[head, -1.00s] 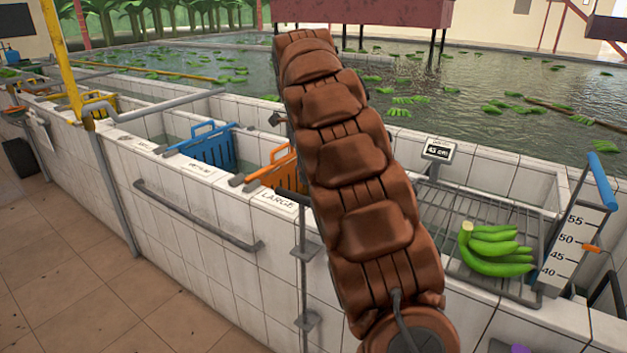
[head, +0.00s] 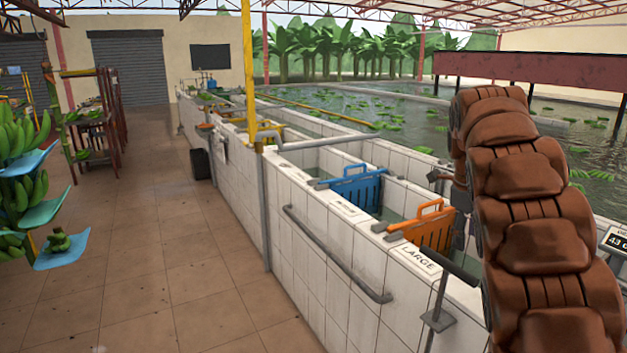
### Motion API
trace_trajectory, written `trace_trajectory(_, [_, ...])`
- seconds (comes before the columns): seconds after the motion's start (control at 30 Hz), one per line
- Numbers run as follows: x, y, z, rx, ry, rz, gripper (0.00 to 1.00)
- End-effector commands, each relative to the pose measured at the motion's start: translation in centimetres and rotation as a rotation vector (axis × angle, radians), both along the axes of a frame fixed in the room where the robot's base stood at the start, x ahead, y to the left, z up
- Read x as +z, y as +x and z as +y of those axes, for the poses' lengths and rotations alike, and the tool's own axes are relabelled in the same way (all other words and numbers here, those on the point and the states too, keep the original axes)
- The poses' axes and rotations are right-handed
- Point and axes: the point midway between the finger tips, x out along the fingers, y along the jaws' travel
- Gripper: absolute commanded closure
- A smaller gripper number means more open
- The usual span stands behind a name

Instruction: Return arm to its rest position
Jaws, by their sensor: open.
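My brown, padded arm rises along the right side of the head view, in front of the tiled washing tank (head: 345,262). It leans up and to the left, and its upper bend stands before the water. My gripper cannot be made out; the arm hides what lies behind it. A small dark part shows at the arm's left edge, but I cannot tell what it belongs to.
An orange divider (head: 436,228) and a blue divider (head: 361,187) stand in the tank channels beside my arm. A grey rail (head: 335,258) runs along the tank wall. A yellow post (head: 248,70) rises farther back. Green bananas hang at far left (head: 24,190). The tiled floor (head: 170,265) is clear.

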Motion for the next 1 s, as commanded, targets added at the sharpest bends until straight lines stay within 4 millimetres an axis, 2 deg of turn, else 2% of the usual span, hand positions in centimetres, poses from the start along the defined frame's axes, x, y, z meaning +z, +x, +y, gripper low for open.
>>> trace_trajectory(0.47, [-1.4,-8.9,5.9,0.649,0.014,0.149,0.49])
trace_trajectory(0.77, [-3.8,-15.5,9.8,1.107,0.049,0.225,0.49])
trace_trajectory(1.0, [-6.4,-21.3,12.8,1.493,0.084,0.270,0.49])
